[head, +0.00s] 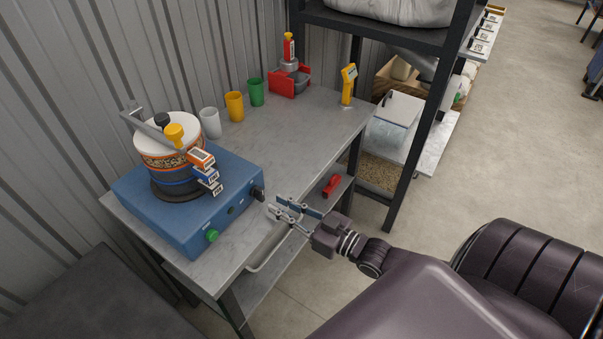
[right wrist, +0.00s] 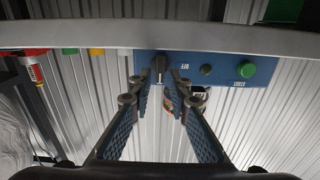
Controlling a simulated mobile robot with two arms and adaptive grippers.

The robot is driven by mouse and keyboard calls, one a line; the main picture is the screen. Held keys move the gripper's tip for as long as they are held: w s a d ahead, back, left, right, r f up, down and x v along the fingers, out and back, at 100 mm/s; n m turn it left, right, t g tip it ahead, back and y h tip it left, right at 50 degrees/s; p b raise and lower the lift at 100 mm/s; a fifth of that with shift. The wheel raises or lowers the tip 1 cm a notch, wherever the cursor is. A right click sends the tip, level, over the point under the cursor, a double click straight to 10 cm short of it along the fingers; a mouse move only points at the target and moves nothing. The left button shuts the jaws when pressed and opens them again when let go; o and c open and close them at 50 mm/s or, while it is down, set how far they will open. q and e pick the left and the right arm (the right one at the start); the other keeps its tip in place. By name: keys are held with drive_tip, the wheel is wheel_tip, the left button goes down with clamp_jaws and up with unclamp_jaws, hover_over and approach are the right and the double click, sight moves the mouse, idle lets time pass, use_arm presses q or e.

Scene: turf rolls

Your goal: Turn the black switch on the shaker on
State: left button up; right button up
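The shaker (head: 165,215) is a blue box at the left end of the metal table, with a round sieve stack (head: 170,150) clamped on top. Its black switch (head: 257,194) is on the front panel, near the right end in the head view. My right gripper (head: 277,206) is open and empty, just in front of the switch, with a small gap showing. In the right wrist view, the switch (right wrist: 158,69) appears between and beyond the two open fingertips (right wrist: 161,84), nearer the left one. My left gripper is not in view.
A green button (head: 212,235) is on the same panel. Grey, yellow and green cups (head: 235,106) and a red tray (head: 289,82) stand along the table's back. A yellow handheld device (head: 348,84) stands at the far right corner. The middle of the table is clear.

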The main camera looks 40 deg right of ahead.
drive_tip(key=v, duration=0.7)
drive_tip(key=shift+s, duration=0.25)
drive_tip(key=shift+d, duration=0.1)
drive_tip(key=s+d+f+m+g+h, duration=0.1)
drive_tip(key=s+d+f+g+h, duration=0.2)
drive_tip(key=f, duration=0.8)
drive_tip(key=s+f+g+h, duration=0.15)
drive_tip(key=s+f, duration=0.25)
drive_tip(key=f, duration=0.7)
drive_tip(key=s+d+f+m+g+h, duration=0.1)
drive_tip(key=s+d+f+g, duration=0.2)
drive_tip(key=f, duration=0.7)
drive_tip(key=s+a+f+g, duration=0.2)
drive_tip(key=s+a+f, duration=0.2)
drive_tip(key=s, duration=0.4)
drive_tip(key=s+a+f+g, duration=0.3)
drive_tip(key=s+a+f, duration=0.1)
drive_tip(key=s+f, duration=0.3)
drive_tip(key=s+a+f+g, duration=0.3)
drive_tip(key=s+a+f, duration=0.2)
drive_tip(key=s, duration=0.4)
drive_tip(key=shift+s+f+n, duration=0.25)
drive_tip(key=shift+f+n, duration=0.05)
drive_tip(key=shift+n, duration=0.1)
drive_tip(key=shift+g, duration=0.25)
